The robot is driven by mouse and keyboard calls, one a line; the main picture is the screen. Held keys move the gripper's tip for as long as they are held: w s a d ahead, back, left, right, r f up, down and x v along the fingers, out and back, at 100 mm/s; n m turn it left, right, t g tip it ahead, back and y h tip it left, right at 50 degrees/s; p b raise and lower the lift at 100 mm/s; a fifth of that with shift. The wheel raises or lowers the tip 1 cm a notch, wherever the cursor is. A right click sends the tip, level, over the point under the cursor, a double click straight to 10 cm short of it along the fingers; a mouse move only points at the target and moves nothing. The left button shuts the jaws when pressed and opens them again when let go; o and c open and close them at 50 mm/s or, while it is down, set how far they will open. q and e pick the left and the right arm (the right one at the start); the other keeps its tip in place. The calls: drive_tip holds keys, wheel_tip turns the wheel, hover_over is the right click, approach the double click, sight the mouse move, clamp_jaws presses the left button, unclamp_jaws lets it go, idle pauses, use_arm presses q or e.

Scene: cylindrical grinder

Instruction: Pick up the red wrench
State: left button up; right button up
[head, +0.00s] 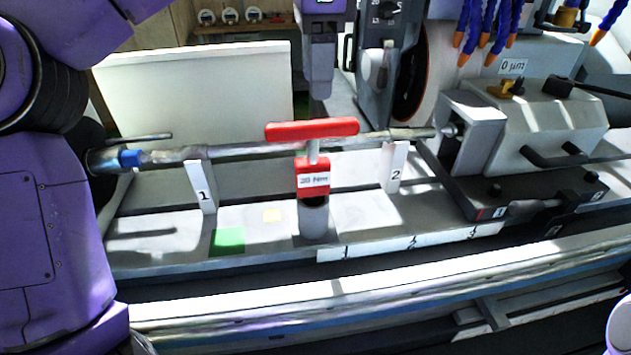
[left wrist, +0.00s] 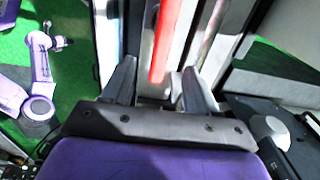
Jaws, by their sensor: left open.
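The red wrench (head: 312,130) stands upright in a grey round holder (head: 313,222) on the machine bed. It has a red crossbar on top, a thin shaft and a red block labelled "20 Nm". My right gripper is not in view.
A long metal shaft (head: 240,149) runs behind the wrench, with white supports marked 1 (head: 203,190) and 2 (head: 394,167) beside it. The grinding wheel (head: 445,65) and blue coolant hoses (head: 485,25) stand at the right. A green square (head: 228,240) marks the bed.

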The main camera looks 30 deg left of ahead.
sight(313, 142)
use_arm(q)
drive_tip(key=f, duration=1.2)
drive_tip(key=shift+a+f+b, duration=0.1)
drive_tip(key=shift+a+b, duration=0.2)
drive_tip(key=shift+a, duration=0.1)
clamp_jaws()
